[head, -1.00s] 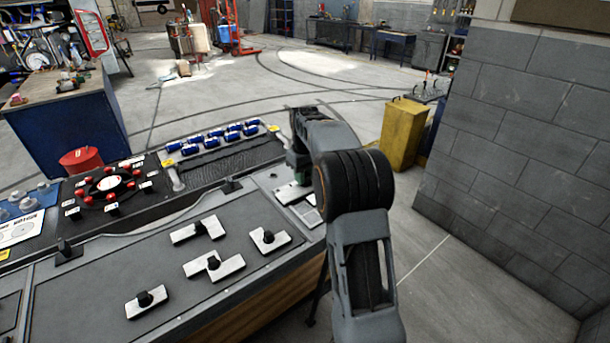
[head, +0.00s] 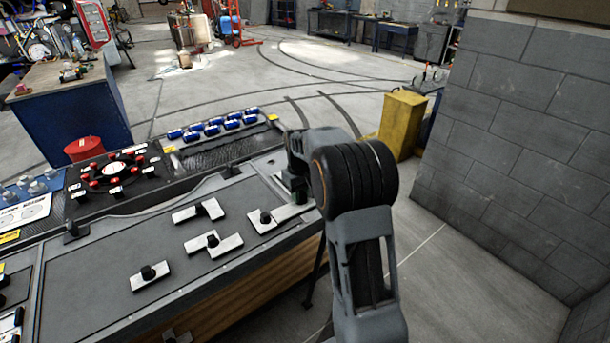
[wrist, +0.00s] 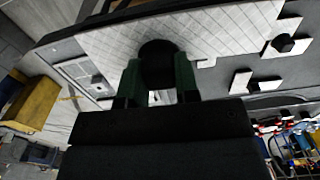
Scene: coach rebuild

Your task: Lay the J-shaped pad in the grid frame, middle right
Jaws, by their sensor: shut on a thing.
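My gripper (wrist: 158,88) is shut on the black knob of a pale, quilted pad (wrist: 215,32), which I take for the J-shaped pad. The pad fills the upper middle of the wrist view, and its full outline cannot be told. In the head view my gripper (head: 294,190) is at the bench's right end, and a pale strip of the pad (head: 293,212) shows below it. A pale panel with dividing lines (wrist: 84,73) lies left of the pad in the wrist view. It may be part of the grid frame; my arm hides that area in the head view.
Several white pads with black knobs lie on the grey bench top (head: 100,245), one (head: 262,222) close beside my gripper. Blue rollers (head: 212,124) and a red-knobbed panel (head: 115,170) are behind. A yellow bin (head: 402,125) stands on the floor beyond the bench.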

